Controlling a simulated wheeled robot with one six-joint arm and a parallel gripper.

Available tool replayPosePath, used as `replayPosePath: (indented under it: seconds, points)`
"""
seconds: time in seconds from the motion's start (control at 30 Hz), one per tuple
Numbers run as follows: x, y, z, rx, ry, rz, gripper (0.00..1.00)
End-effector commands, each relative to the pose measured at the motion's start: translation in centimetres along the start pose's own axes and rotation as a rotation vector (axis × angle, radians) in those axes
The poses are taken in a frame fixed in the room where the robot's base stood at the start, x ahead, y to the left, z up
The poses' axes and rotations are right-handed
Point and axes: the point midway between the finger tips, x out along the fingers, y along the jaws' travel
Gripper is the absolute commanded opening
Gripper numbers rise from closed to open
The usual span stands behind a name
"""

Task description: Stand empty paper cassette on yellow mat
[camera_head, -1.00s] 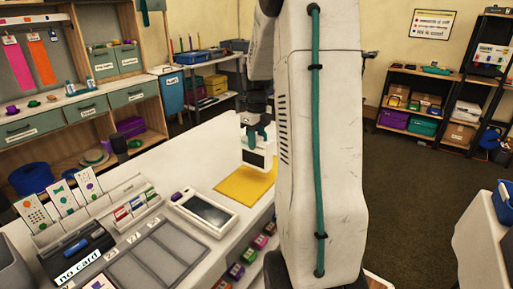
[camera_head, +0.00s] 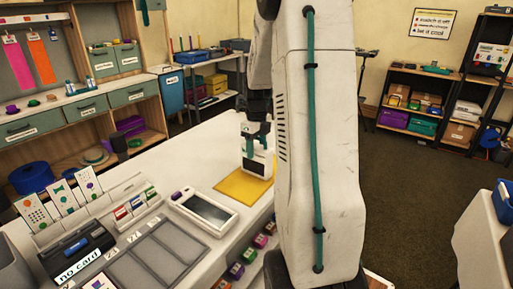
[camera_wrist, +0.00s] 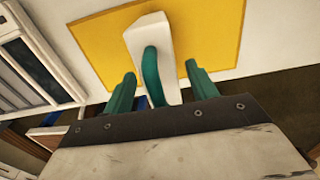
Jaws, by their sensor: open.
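The paper cassette (camera_head: 257,163) is a white, upright case with a dark panel and a teal handle. It stands on the yellow mat (camera_head: 232,188), toward the mat's far right part. In the wrist view the cassette (camera_wrist: 150,38) shows from above with its handle, over the yellow mat (camera_wrist: 215,35). My gripper (camera_wrist: 160,85) is open, with one teal finger on each side of the handle and a gap to each. In the head view my gripper (camera_head: 257,138) is at the cassette's top. Whether the cassette is empty cannot be seen.
A white device with a grey screen (camera_head: 205,211) lies left of the mat. A grey compartment tray (camera_head: 145,262) and a card rack (camera_head: 75,210) stand farther left on the white counter. The counter beyond the mat is clear. Small coloured boxes (camera_head: 248,255) sit below its right edge.

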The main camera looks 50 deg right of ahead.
Motion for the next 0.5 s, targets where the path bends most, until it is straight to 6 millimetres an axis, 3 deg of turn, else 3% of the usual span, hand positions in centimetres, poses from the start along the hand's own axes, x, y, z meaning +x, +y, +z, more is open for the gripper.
replayPosePath:
  seconds: [0.5]
  points:
    - [-9.7,-0.1,0.1,0.0,-0.003,-0.002,0.58]
